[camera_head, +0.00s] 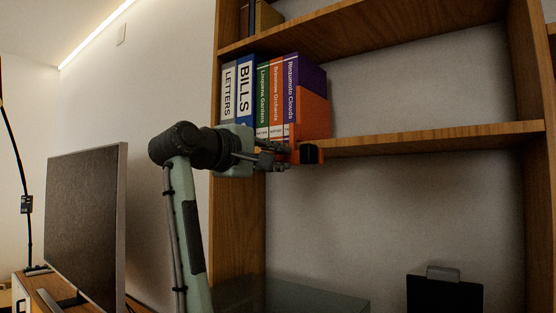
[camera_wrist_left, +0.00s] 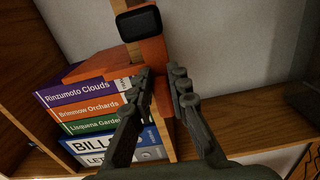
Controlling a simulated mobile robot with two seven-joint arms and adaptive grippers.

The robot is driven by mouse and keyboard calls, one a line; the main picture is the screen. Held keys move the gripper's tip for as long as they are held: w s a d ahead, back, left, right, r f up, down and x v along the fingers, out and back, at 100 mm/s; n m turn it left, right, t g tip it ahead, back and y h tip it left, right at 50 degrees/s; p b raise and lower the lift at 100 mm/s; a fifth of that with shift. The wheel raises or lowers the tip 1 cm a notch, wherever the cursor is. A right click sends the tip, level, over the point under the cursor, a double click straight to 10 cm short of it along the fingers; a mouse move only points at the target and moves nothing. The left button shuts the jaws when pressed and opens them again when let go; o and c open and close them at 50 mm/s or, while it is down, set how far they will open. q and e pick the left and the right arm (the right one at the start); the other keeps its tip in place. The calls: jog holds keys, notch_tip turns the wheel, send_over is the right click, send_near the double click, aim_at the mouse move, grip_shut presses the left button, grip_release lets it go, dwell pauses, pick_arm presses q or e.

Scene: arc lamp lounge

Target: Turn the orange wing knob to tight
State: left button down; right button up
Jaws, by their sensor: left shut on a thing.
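An orange part that I take for the wing knob (camera_wrist_left: 153,52) shows between and just beyond the fingertips of my left gripper (camera_wrist_left: 160,72) in the left wrist view. Its outline is partly hidden by the fingers, so I cannot tell its turn angle. A black rounded piece (camera_wrist_left: 138,22) sits at its far end. In the head view my left gripper (camera_head: 284,155) is at the shelf's front edge, below the row of books, shut on the orange part. The black piece (camera_head: 311,153) shows just right of it. My right gripper is not in view.
Several upright books and binders (camera_head: 244,88) stand on the shelf (camera_head: 420,138) beside a large orange block (camera_head: 315,115). The shelf right of the block is clear. A dark screen (camera_head: 88,220) stands at left. A black case (camera_head: 445,294) is at lower right.

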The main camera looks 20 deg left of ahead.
pick_arm(q)
jog(key=shift+r+n, duration=0.1)
jog(key=shift+n, duration=0.2)
jog(key=c, duration=1.4)
grip_release()
jog(key=shift+c, duration=0.2)
jog(key=v, duration=1.2)
